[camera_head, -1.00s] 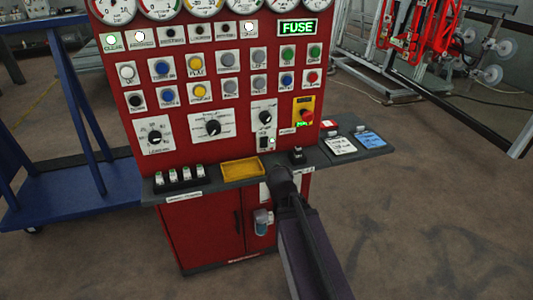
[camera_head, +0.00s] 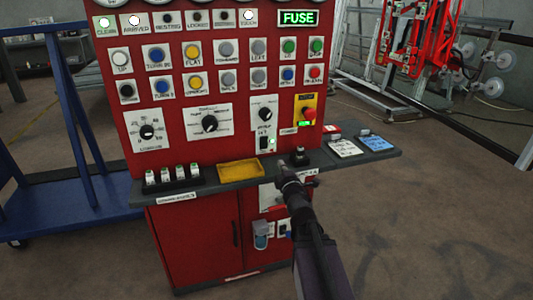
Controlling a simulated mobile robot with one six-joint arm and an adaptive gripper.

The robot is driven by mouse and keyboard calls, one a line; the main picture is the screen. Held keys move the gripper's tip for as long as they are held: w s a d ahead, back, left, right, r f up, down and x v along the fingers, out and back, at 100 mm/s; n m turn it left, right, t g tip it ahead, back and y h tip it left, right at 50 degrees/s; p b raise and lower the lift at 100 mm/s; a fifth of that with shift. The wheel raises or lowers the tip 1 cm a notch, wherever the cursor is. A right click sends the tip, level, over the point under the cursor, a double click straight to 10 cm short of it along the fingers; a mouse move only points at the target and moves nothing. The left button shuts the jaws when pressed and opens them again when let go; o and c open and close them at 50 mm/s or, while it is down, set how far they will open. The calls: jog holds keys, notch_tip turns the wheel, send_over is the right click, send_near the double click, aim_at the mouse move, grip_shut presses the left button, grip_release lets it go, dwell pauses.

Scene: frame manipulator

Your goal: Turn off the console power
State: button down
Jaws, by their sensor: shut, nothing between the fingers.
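The red console (camera_head: 195,240) stands upright with its panel facing me. On its right side is a yellow plate with a red knob (camera_head: 308,113) and a small green-lit strip below it. Left of that, a small black rocker switch (camera_head: 264,142) sits beside a green light (camera_head: 272,141). Lettering near both is too small to read surely. My gripper (camera_head: 284,174) is shut and empty, in front of the console's shelf edge, below and left of the red knob. It appears apart from the panel and hides part of the shelf edge.
The grey shelf (camera_head: 222,181) juts out below the panel, carrying a yellow tray (camera_head: 240,169), a small black switch box (camera_head: 299,157) and cards at right. A blue cart (camera_head: 60,205) stands at left. Floor (camera_head: 430,220) at right is clear.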

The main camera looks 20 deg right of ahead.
aim_at(265, 140)
jog(key=shift+a+f+n+y+b, duration=0.2)
jog(key=shift+n+y, duration=0.2)
jog(key=shift+n, duration=0.1)
jog(key=shift+a+f+n+y+b, duration=0.15)
jog(key=shift+a+n+y+b, duration=0.05)
jog(key=shift+n+y, duration=0.25)
jog(key=shift+w, duration=0.15)
jog(key=w, duration=0.4)
jog(key=w+r+p, duration=0.1)
jog(key=w, duration=0.4)
jog(key=w+r+p, duration=0.1)
jog(key=w, duration=0.3)
jog(key=shift+w, duration=0.25)
jog(key=shift+w+r, duration=0.1)
jog(key=shift+w, duration=0.15)
jog(key=shift+s, duration=0.15)
